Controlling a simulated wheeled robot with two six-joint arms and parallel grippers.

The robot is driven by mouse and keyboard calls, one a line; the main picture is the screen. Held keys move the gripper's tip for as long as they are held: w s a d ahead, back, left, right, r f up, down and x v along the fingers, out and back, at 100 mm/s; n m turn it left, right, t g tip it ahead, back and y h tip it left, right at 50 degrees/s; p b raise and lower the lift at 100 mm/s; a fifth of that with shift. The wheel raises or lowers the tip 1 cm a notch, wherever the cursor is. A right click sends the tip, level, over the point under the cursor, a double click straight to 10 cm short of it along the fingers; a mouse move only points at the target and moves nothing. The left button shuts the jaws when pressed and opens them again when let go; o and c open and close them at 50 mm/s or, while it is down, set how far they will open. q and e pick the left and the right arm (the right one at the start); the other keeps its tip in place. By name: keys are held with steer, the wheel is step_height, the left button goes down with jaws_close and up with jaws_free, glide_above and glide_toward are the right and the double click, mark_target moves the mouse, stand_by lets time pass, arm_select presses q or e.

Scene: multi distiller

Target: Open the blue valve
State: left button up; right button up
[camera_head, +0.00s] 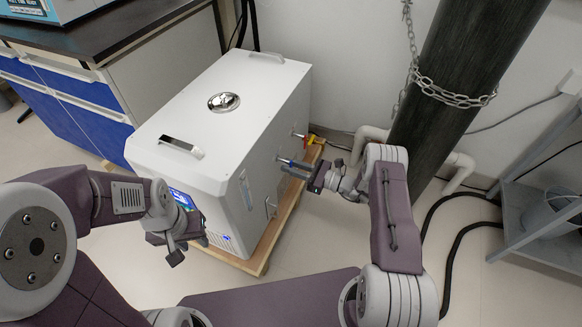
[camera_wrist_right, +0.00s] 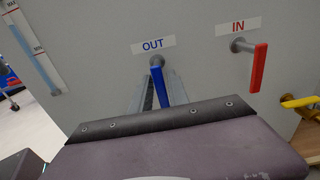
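The white distiller (camera_head: 215,105) stands on a wooden base. Its side has an OUT outlet with a blue valve (camera_wrist_right: 158,85), whose handle hangs down and slightly right in the right wrist view. My right gripper (camera_head: 285,166) is at that side. Its two grey fingers reach toward the blue handle, one on each side of it, and look apart; contact is not clear. The handle's lower end is hidden behind my gripper body. My left gripper (camera_head: 174,252) is in front of the distiller, near its lit screen (camera_head: 182,199), holding nothing visible; its finger gap is unclear.
A red valve (camera_wrist_right: 258,68) under the IN label is right of the blue one, with a yellow handle (camera_wrist_right: 299,101) beyond. A dark chained pillar (camera_head: 450,85), pipes and a grey shelf (camera_head: 535,215) stand right. A blue-fronted bench (camera_head: 75,105) is left.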

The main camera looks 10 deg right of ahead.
jaws_close()
steer(key=n, duration=0.4)
steer(key=w+r+n+p, duration=0.1)
steer(key=n, duration=0.4)
steer(key=d+n+p, duration=0.1)
steer(key=n, duration=0.3)
steer(key=shift+w+r+n, duration=0.2)
steer(key=shift+w+n, duration=0.1)
steer(key=shift+n, duration=0.1)
steer(key=shift+r+n+p, duration=0.15)
steer(key=shift+n+p, duration=0.25)
steer(key=shift+n, duration=0.65)
steer(key=shift+r+n+p, duration=0.15)
steer(key=shift+n+p, duration=0.2)
steer(key=shift+n, duration=0.7)
